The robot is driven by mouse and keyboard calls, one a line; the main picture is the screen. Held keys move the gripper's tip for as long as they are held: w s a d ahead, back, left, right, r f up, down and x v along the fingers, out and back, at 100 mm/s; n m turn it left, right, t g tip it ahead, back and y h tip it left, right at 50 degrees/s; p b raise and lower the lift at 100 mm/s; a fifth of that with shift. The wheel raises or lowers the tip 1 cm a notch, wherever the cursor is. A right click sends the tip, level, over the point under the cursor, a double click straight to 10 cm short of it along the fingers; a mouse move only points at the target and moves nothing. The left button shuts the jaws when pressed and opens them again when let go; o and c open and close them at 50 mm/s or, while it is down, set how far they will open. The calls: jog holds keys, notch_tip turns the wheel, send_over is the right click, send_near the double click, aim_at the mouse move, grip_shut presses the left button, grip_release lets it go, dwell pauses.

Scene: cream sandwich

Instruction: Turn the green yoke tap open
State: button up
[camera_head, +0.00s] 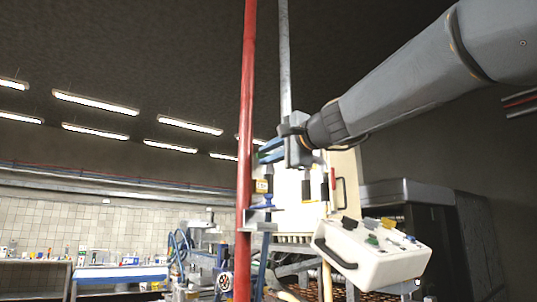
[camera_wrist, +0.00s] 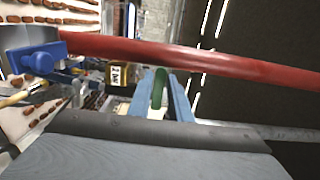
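The green yoke tap's handle (camera_wrist: 158,88) shows in the wrist view as a rounded green bar. It lies between the two blue fingers of my gripper (camera_wrist: 163,92). The fingers look apart, one on each side of the handle, and I cannot tell whether either touches it. In the head view my gripper (camera_head: 268,152) reaches left toward the red pipe, with its blue fingers parted. The tap is too small and covered to make out there.
A red vertical pipe (camera_head: 247,120) stands close beyond my fingertips and crosses the wrist view (camera_wrist: 200,58). A blue fitting (camera_wrist: 40,62) and a yellow-labelled part (camera_wrist: 118,73) sit nearby. A white control box (camera_head: 370,258) is at lower right.

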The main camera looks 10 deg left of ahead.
grip_shut()
jog(key=shift+f+b, duration=0.15)
jog(key=shift+b, duration=0.15)
jog(key=w+d+f+n+b, duration=0.1)
jog(key=n+b, duration=0.4)
jog(key=b, duration=0.1)
jog(key=w+f+n+b, duration=0.1)
jog(key=f+n+b, duration=0.1)
jog(key=n+b, duration=0.3)
jog(key=w+d+f+n+b, duration=0.1)
jog(key=n+b, duration=0.4)
jog(key=b, duration=0.4)
jog(key=shift+d+f, duration=0.3)
jog(key=shift+f, duration=0.1)
jog(key=shift+w+d+n+b, duration=0.2)
jog(key=shift+n+b, duration=0.1)
jog(key=shift+n, duration=0.45)
jog(key=shift+w+d+n+b, duration=0.15)
jog(key=shift+w+n+b, duration=0.1)
jog(key=shift+n, duration=0.5)
jog(key=shift+r, duration=0.1)
